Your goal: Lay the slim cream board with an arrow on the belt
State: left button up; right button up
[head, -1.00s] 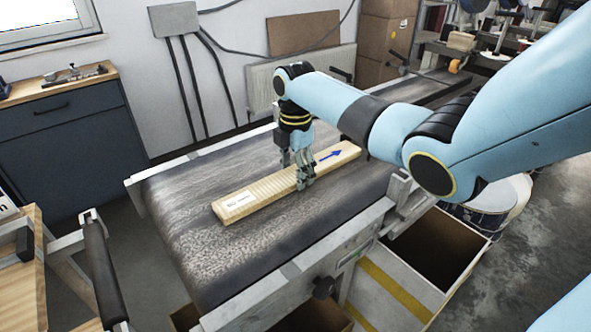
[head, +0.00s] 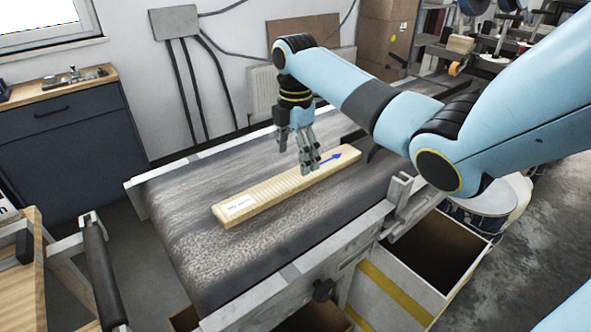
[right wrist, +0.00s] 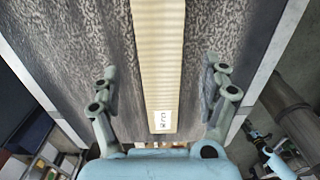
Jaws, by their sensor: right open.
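The slim cream board (head: 275,190) lies flat on the grey-brown belt (head: 215,258), with a white label at its near left end and a blue arrow toward its far right end. In the right wrist view the board (right wrist: 158,60) runs lengthwise between the spread fingers, with bare belt on both sides. My right gripper (head: 311,170) is open and above the board, near the arrow. In the right wrist view my right gripper (right wrist: 160,85) touches the board with neither finger. My left gripper is not in view.
An open box (head: 440,255) stands beside the belt's right side. A roller (head: 100,270) and wooden bench are at the lower left. A dark cabinet (head: 65,130) stands behind left. The belt's near end is clear.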

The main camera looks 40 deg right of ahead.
aim_at(295, 177)
notch_tip(295, 177, up, 7)
jog(key=shift+f, duration=0.2)
dwell(0.5)
